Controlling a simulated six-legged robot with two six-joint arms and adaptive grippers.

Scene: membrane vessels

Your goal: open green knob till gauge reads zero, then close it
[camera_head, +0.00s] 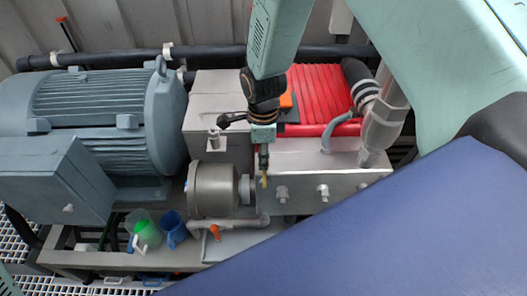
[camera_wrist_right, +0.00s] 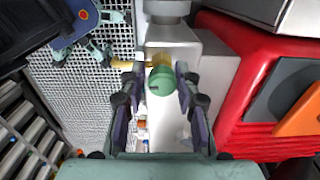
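The green knob (camera_wrist_right: 163,80) shows from its end in the right wrist view, with a brass-coloured fitting (camera_wrist_right: 158,60) behind it. My right gripper (camera_wrist_right: 158,78) is open, with one finger on each side of the knob. The right finger looks very near it; contact is unclear. In the head view my right gripper (camera_head: 264,160) points down at the front of the grey metal block (camera_head: 345,160), above a small brass part (camera_head: 264,181). The knob is hidden there by the gripper. I cannot make out a gauge or its reading. My left gripper is not in view.
A large grey motor (camera_head: 105,105) stands at the left. A grey cylinder (camera_head: 212,190) is left of the gripper. Red ribbed housing (camera_head: 322,92) and a grey pipe (camera_head: 382,130) lie behind and right. A green jug (camera_head: 146,232) and blue jug (camera_head: 173,228) stand low at left.

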